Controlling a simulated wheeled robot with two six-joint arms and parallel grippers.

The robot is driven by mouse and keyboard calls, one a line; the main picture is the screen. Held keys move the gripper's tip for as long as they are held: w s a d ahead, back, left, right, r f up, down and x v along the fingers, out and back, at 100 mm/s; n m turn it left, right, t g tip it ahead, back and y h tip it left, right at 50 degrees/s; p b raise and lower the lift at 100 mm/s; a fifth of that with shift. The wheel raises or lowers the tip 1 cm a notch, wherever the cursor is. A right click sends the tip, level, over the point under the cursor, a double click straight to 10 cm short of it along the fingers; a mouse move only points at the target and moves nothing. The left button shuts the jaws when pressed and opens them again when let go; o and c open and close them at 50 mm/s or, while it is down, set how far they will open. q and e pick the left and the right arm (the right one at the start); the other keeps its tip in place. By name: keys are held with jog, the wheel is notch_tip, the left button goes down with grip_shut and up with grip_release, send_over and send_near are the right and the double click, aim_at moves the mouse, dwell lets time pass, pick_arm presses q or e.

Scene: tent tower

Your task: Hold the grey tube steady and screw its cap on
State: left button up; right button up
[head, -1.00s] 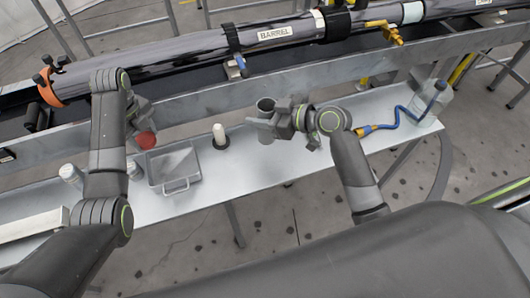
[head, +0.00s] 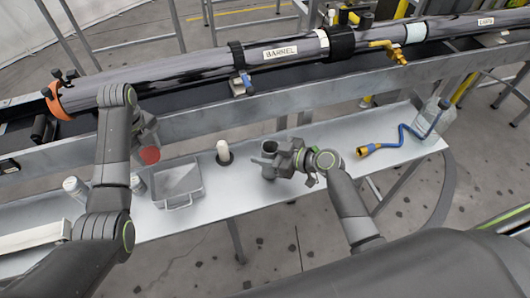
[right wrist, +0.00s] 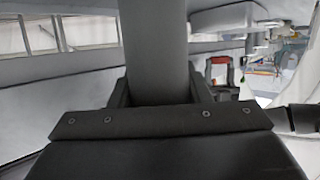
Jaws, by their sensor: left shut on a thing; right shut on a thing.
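The grey tube (head: 269,149) is in my right gripper (head: 269,164) over the middle of the bench in the head view, its dark open end facing up. The right gripper is shut on it. The tube also fills the upper middle of the right wrist view (right wrist: 156,45). I cannot tell whether its lower end touches the bench. The red cap (head: 150,155) is in my left gripper (head: 147,143), which is shut on it above the bench at the left. The cap and the tube are well apart, with the cap to the left.
A grey tray (head: 178,187) and a white peg on a dark base (head: 223,150) stand on the bench (head: 225,202) between the grippers. White containers (head: 75,188) stand at the left. A blue hose (head: 402,135) and a clear jug (head: 432,117) are at the right. The long barrel (head: 195,65) lies behind.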

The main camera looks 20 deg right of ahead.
jog(key=shift+f, duration=0.15)
jog(key=shift+f, duration=0.1)
jog(key=o, duration=1.4)
jog(key=shift+r, duration=0.25)
jog(key=v, duration=1.2)
jog(key=shift+f+p, duration=0.1)
jog(key=shift+p, duration=0.25)
